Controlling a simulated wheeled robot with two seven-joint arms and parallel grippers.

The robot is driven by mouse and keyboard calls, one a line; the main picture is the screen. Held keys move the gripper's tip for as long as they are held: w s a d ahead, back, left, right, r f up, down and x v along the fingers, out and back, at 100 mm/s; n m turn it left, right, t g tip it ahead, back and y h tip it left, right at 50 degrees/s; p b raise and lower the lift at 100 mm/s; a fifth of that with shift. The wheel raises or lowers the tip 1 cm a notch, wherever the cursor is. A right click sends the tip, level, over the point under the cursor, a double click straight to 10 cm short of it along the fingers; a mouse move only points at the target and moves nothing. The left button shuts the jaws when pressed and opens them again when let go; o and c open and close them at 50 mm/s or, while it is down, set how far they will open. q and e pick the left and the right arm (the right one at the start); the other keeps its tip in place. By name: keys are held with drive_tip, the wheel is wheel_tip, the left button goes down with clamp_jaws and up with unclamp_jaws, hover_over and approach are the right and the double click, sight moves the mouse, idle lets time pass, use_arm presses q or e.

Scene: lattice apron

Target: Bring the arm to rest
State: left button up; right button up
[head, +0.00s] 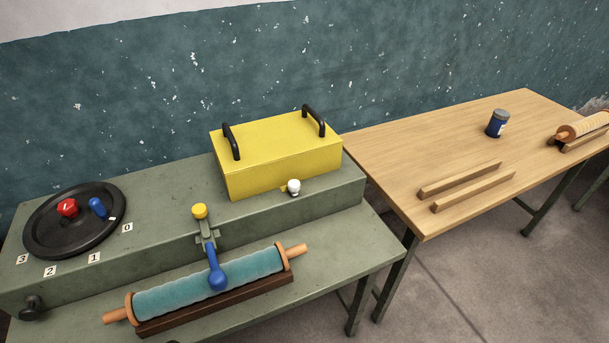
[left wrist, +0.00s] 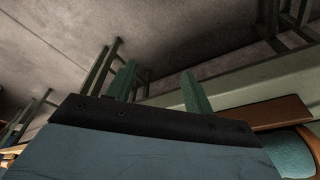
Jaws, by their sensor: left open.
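My left gripper (left wrist: 156,78) shows in the left wrist view, with its two greenish fingers spread apart and nothing between them. Beyond the fingers are grey floor and table legs. A teal roller (left wrist: 278,148) and its brown wooden cradle (left wrist: 282,115) lie to the right of the fingers, apart from them. In the head view the teal roller (head: 180,290) with orange handles rests in the cradle (head: 217,304) on the green bench. Neither gripper can be made out in the head view.
The green bench (head: 345,245) carries a yellow box (head: 278,158) with black handles, a blue-knobbed lever (head: 216,272) and a black dial (head: 73,238). A wooden table (head: 440,130) at right holds a blue can (head: 497,123), two wooden rails (head: 473,192) and another roller (head: 583,127).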

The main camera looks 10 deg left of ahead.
use_arm(q)
drive_tip(key=s+a+f, duration=0.1)
drive_tip(key=s+f, duration=0.5)
drive_tip(key=f, duration=0.3)
drive_tip(key=s+a+f+g+b, duration=0.1)
drive_tip(key=s+f, duration=0.6)
drive_tip(key=f, duration=0.2)
drive_tip(key=s+a+f+b, duration=0.1)
drive_tip(key=s+f, duration=0.5)
drive_tip(key=f, duration=0.4)
drive_tip(key=shift+s+a+g, duration=0.15)
drive_tip(key=shift+g, duration=0.25)
